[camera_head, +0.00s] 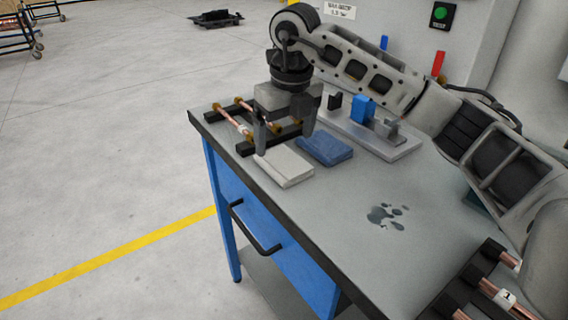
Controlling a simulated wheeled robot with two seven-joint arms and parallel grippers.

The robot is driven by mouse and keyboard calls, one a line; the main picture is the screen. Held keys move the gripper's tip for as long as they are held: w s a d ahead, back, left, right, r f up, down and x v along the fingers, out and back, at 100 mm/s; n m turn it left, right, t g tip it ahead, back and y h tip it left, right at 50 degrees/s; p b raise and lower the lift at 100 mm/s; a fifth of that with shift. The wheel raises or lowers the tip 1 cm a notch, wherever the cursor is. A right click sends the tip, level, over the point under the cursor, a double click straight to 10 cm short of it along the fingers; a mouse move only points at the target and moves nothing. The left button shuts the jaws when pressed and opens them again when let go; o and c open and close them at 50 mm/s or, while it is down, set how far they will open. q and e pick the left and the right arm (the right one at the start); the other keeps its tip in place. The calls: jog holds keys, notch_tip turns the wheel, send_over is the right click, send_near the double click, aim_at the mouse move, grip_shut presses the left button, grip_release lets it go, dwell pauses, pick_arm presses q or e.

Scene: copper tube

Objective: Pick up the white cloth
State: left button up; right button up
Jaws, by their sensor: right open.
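The white cloth (284,167) lies folded flat on the grey table top, near the table's left edge. A folded blue cloth (324,149) lies just to its right and slightly behind it. My right gripper (285,143) points down with its two fingers apart. It appears above and just behind the white cloth, open and empty. From this view I cannot tell how high its fingertips are over the cloth. My left gripper is not in view.
Copper tubes (243,131) rest on black supports at the table's far left corner, close to my right gripper. A grey fixture (395,150) with a blue block (362,109) stands behind. Dark liquid spots (387,215) mark the table. More tubes (497,293) lie at lower right.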

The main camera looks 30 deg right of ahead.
aim_at(284, 160)
notch_tip(284, 160, down, 5)
jog(key=c, duration=1.1)
jog(key=shift+o, duration=0.2)
jog(key=shift+r, duration=0.1)
jog(key=shift+r, duration=0.25)
notch_tip(284, 160, up, 2)
jog(key=shift+w+r, duration=0.1)
jog(key=s+r, duration=0.2)
jog(key=s+a+r, duration=0.1)
jog(key=s+r, duration=0.1)
jog(key=r, duration=0.1)
jog(key=s+a+r, duration=0.2)
jog(key=s+r, duration=0.3)
jog(key=s, duration=0.4)
jog(key=shift+s+a, duration=0.2)
jog(key=shift+s, duration=0.15)
